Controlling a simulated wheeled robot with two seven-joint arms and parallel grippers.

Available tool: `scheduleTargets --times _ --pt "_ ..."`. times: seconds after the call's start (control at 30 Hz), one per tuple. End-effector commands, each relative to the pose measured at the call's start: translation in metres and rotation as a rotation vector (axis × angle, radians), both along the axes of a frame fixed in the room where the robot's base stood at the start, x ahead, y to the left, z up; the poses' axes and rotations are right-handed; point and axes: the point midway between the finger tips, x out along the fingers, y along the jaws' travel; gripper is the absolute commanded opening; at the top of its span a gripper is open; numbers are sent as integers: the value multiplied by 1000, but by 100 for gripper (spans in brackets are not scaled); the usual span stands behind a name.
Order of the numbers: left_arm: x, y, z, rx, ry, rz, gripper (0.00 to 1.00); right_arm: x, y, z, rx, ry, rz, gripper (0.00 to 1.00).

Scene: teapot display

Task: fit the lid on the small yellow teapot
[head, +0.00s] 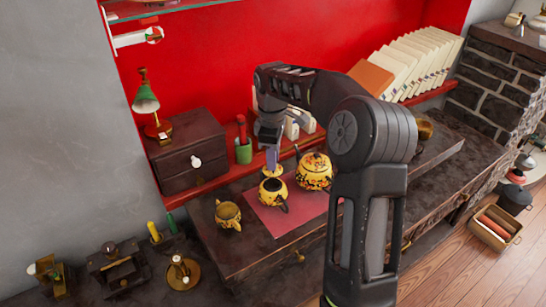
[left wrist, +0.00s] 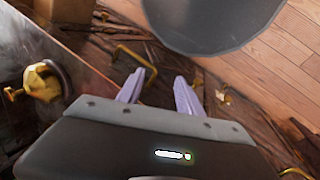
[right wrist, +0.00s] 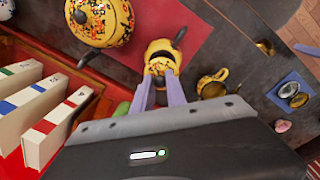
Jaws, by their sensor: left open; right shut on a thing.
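The small yellow teapot (head: 272,192) stands upright on a red mat, with a dark handle and a dark opening on top. My right gripper (head: 272,165) points down and is shut on the small yellow lid (head: 272,173), just above and behind the opening in the head view. In the right wrist view, the lid (right wrist: 159,66) is between the fingertips (right wrist: 158,82) and overlaps the teapot (right wrist: 163,47), hiding part of its top. The lid looks apart from the rim. My left gripper (left wrist: 158,90) is open and empty, away from the teapot; the head view does not show it.
A larger patterned teapot (head: 314,174) stands close right of the small one on the red mat (head: 297,213). A yellow cup (head: 228,215) is to the left. A dark drawer box (head: 187,150), green pot (head: 243,153) and upright books (head: 415,62) stand behind. The mat's front is clear.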

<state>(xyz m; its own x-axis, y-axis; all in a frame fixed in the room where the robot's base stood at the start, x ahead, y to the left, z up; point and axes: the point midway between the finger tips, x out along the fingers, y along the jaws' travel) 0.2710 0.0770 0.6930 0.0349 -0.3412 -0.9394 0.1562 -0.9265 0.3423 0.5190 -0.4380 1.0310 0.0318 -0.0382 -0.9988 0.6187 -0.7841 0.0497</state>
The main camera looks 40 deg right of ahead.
Motion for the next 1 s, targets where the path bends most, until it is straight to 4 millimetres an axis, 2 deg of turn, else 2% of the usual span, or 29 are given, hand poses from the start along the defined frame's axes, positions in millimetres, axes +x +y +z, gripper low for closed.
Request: scheduleTargets --times 0.03,0.43,0.7,1.0 --pt "0 0 -6 -1 -1 -1 43 0 0 -7 1 1 0 0" --pt "4 -2 -31 -8 -12 -3 43 0 0 -41 1 1 0 0" --pt "4 -3 -35 -11 -15 -4 43 0 0 -52 0 0 0 0" --pt "5 -3 -35 -11 -15 -4 43 0 0 -53 0 0 0 0"
